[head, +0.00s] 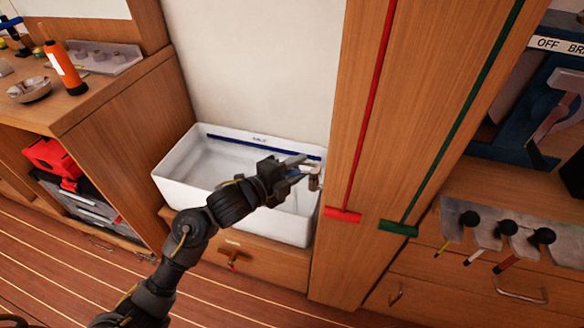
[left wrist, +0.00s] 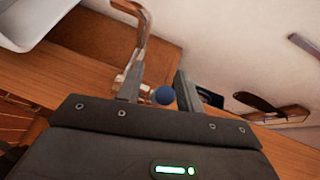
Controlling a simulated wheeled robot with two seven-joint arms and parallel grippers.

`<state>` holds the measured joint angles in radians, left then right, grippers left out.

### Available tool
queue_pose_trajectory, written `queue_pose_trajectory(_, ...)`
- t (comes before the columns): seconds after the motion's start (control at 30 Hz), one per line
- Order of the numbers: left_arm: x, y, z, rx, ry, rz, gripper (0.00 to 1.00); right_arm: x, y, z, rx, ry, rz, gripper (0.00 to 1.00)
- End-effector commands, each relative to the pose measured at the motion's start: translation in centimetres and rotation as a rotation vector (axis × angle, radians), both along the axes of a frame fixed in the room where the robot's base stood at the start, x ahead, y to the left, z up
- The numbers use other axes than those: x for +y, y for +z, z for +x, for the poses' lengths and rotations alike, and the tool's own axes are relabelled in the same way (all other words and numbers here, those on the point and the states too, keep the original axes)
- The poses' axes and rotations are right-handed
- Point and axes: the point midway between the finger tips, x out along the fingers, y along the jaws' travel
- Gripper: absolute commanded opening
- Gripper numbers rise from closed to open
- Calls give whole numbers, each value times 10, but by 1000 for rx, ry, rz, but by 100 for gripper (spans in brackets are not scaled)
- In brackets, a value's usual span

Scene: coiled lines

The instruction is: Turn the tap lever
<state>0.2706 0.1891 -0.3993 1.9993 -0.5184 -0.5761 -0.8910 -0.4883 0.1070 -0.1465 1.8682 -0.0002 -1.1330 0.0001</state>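The tap stands at the right end of the white basin (head: 178,188). In the head view its small brownish body (head: 314,182) shows just past my left gripper (head: 300,168). In the left wrist view the tap's bent copper spout (left wrist: 146,18) rises beyond the left finger. A blue ball (left wrist: 164,95), which looks like the lever's end, sits between the two fingers of my left gripper (left wrist: 160,68). The fingers are apart, with gaps beside the ball; I cannot tell whether either touches it. The lever's stem is mostly hidden. My right gripper is not in view.
A wooden post with a red strip (head: 370,110) and a green strip (head: 455,110) stands right of the basin. A counter on the left holds an orange bottle (head: 65,68) and a metal bowl (head: 30,89). A drawer (head: 275,264) lies below the basin.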

Motion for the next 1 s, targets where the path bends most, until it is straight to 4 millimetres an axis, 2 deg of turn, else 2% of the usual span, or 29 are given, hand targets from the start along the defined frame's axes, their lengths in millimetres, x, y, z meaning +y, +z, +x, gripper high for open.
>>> queue_pose_trajectory(0.23,1,0,-1,0,0,0,36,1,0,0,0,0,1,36)
queue_pose_trajectory(0.37,7,2,-7,-1,-1,1,36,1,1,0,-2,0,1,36)
queue_pose_trajectory(0.8,63,12,-64,-1,2,2,36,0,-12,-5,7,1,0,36)
queue_pose_trajectory(1.0,73,15,-75,0,1,0,36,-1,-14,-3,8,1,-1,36)
